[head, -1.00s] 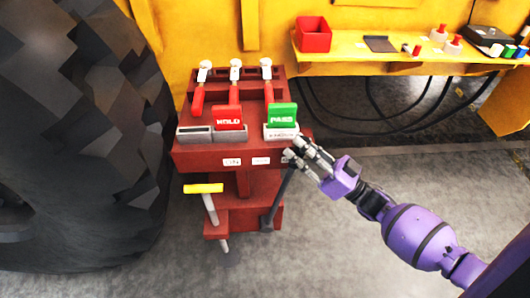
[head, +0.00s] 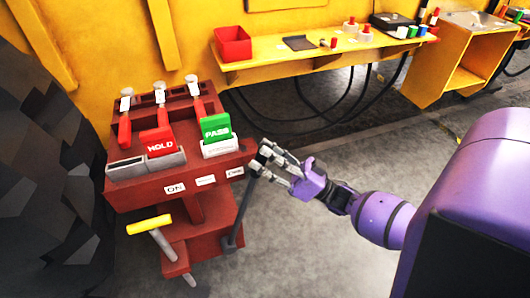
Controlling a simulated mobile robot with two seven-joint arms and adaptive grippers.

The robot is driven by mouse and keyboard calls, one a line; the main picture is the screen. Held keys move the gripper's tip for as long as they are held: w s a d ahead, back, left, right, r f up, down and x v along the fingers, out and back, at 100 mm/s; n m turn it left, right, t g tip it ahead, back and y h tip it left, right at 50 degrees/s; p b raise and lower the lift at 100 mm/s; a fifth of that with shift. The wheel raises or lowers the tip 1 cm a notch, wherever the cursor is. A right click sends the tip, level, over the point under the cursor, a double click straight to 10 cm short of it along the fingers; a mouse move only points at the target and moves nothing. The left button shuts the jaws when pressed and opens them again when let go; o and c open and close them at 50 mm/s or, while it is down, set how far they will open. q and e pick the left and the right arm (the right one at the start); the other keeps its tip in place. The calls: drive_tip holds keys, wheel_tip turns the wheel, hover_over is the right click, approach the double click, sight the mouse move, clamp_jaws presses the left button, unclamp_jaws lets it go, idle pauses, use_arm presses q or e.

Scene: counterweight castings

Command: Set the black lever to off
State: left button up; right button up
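The black lever (head: 236,222) is a dark bar at the right side of the red stand (head: 190,208). It rises from low on the stand, leaning right, to the stand's upper right corner, just right of the rightmost label. My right gripper (head: 259,157) is at the lever's upper end, with something dark between its fingertips. I cannot tell whether this is the lever's handle or whether the fingers are closed on it. My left gripper is not in view.
On the stand are red-handled clamps (head: 161,127), a red HOLD sign (head: 162,143) and a green PASS sign (head: 216,127). A yellow-handled tool (head: 150,225) hangs at the front.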

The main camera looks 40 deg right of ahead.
drive_tip(key=shift+a+r, duration=0.1)
drive_tip(key=shift+a, duration=0.1)
drive_tip(key=v, duration=1.2)
idle(0.4)
